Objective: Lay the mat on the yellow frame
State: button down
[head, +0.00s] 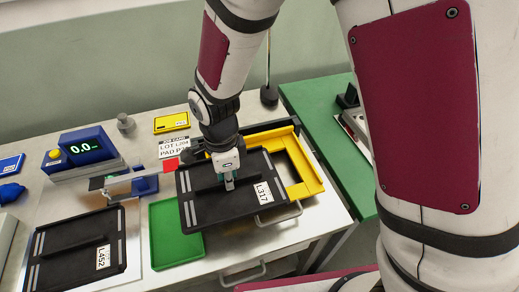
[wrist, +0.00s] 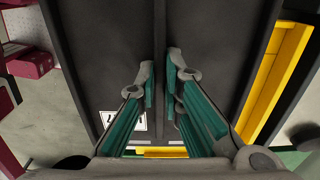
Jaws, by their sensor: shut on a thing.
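A black mat labelled L317 (head: 215,208) is held by my gripper (head: 229,183), which is shut on the raised rib along its middle. The mat also fills much of the wrist view (wrist: 90,50), with the fingers (wrist: 160,85) on either side of the rib. The yellow frame (head: 312,178) lies to the right. The mat covers the frame's left part, and its left side reaches over a green tray. The frame's right side shows in the wrist view (wrist: 275,80). I cannot tell whether the mat touches the frame.
A second black mat labelled L452 (head: 75,250) lies at the left. The green tray (head: 178,250) sits between the mats. A blue display unit (head: 85,145), a lot card (head: 173,148) and a yellow card (head: 171,122) stand behind. A green surface (head: 330,125) adjoins at right.

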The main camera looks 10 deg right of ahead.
aim_at(261, 154)
jog(key=w+d, duration=0.6)
jog(key=w+d+f+p, duration=0.1)
jog(key=w+d, duration=0.2)
jog(key=shift+f, duration=0.1)
jog(key=shift+f+p, duration=0.4)
jog(key=shift+f, duration=1.4)
jog(key=shift+f, duration=0.4)
jog(key=shift+f, duration=0.2)
jog(key=c, duration=1.7)
grip_release()
jog(key=shift+d, duration=0.1)
notch_tip(261, 154, up, 13)
jog(key=shift+r+b, duration=0.15)
jog(key=shift+b, duration=0.7)
